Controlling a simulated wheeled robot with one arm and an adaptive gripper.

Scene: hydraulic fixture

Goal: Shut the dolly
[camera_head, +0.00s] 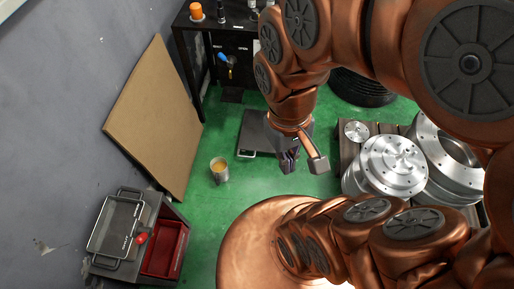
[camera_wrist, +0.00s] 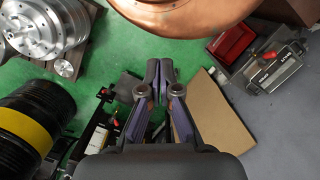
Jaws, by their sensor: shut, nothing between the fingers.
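The dolly is most likely the grey wheeled-cart-like box (camera_head: 172,215) at the lower left of the head view, by the wall. A red tray or drawer (camera_head: 163,250) shows open at its right side. The box also appears at the upper right of the wrist view (camera_wrist: 247,72), with its red part (camera_wrist: 232,43). My gripper (camera_head: 288,163) hangs above the green floor, well to the right of the box and apart from it. In the wrist view my gripper (camera_wrist: 159,68) has its fingers together with nothing between them.
A grey case with a red knob (camera_head: 118,226) lies on the box. A brown board (camera_head: 155,115) leans on the wall. A yellow-topped can (camera_head: 219,169) and a flat grey platform (camera_head: 255,130) are on the floor. Metal flanges (camera_head: 392,165) stand at right.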

